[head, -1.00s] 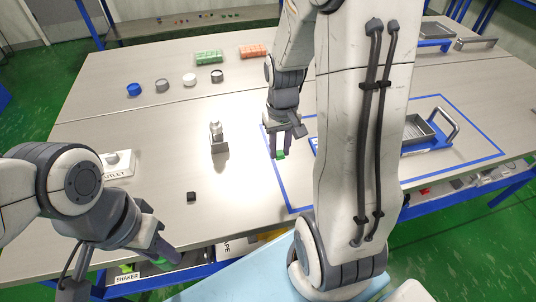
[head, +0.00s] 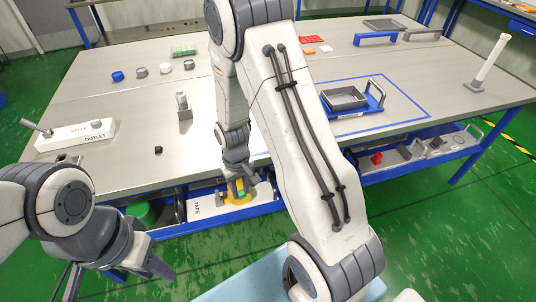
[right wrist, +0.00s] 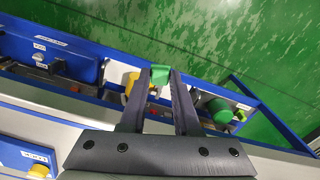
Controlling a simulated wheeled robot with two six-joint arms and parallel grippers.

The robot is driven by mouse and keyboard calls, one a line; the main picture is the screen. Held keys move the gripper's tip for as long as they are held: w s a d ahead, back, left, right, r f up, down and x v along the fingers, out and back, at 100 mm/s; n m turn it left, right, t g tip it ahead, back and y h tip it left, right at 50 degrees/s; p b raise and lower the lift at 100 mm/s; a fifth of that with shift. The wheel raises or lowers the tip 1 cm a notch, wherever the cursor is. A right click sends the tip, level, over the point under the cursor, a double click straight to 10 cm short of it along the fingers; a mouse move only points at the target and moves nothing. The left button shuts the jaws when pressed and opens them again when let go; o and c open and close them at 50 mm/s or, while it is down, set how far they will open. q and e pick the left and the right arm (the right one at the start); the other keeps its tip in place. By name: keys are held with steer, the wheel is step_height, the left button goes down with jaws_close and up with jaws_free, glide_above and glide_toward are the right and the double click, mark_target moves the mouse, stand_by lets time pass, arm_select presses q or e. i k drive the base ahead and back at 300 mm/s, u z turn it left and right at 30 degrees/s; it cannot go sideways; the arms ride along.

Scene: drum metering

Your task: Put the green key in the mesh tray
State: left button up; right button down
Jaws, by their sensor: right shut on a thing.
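The green key (right wrist: 160,73) is a small green piece between the fingertips of my right gripper (right wrist: 161,80) in the right wrist view. In the head view this gripper (head: 240,193) appears past the table's front edge, over the lower shelf, with a bit of green at its tips. A grey shallow tray (head: 345,97) sits in a blue holder with a handle inside the blue outline on the table; I cannot tell whether its bottom is mesh. The right gripper is well to its left and nearer me. My left gripper (head: 148,268) is low at left; its opening is unclear.
A small bottle on a stand (head: 184,108), a black cube (head: 158,150) and a white outlet block (head: 75,135) stand on the table. Another grey tray (head: 382,25) lies at the back right. A yellow item (head: 238,198) is on the lower shelf.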

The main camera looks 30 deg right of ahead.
mark_target(343, 98)
steer(key=k, duration=0.65)
steer(key=z, duration=0.25)
steer(key=i, duration=0.8)
steer(key=z, duration=0.5)
